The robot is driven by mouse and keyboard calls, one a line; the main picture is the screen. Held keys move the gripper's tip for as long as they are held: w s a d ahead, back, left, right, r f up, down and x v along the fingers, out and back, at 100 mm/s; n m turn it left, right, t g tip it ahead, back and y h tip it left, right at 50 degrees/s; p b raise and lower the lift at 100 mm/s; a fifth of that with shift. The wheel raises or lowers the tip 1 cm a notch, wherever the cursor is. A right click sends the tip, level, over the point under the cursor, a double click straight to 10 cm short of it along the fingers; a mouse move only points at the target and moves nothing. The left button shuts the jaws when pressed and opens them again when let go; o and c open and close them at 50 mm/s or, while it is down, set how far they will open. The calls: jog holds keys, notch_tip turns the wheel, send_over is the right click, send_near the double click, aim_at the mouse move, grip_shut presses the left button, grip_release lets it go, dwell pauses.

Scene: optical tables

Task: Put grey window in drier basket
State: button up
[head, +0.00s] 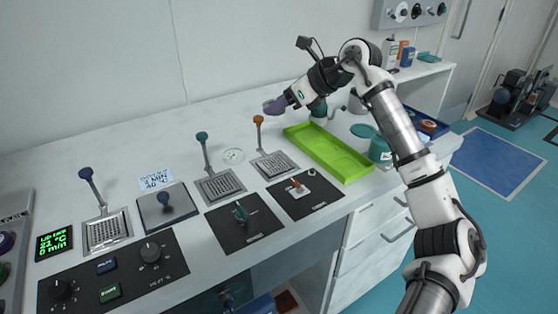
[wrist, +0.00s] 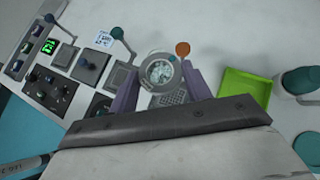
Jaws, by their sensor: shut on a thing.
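My gripper (head: 276,105) is raised above the white bench, its purple fingers pointing left. In the wrist view, the fingers (wrist: 160,78) are shut on a round grey-rimmed disc, apparently the grey window (wrist: 145,76). Its clear middle shows pale pieces behind it. The window cannot be made out in the head view. Three mesh baskets stand on the bench: one with a blue handle (head: 106,231), one with a teal handle (head: 220,186) and one with an orange handle (head: 275,166). I cannot tell which is the drier basket.
A small dish (head: 232,156) lies between the teal- and orange-handled baskets. A green tray (head: 330,153) is to their right, with a teal-topped jar (head: 379,150) beside it. Black knob panels (head: 243,222) line the bench front. The bench's back strip is clear.

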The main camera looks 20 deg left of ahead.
notch_tip(320, 180, down, 16)
jog(key=shift+r+p, duration=0.1)
jog(key=shift+p, duration=0.95)
jog(key=shift+f, duration=0.25)
jog(key=o, duration=1)
jog(key=shift+c, duration=0.2)
jog(key=b+v, duration=0.2)
jog(key=v, duration=1)
jog(key=shift+r, duration=0.25)
jog(key=shift+s, duration=0.1)
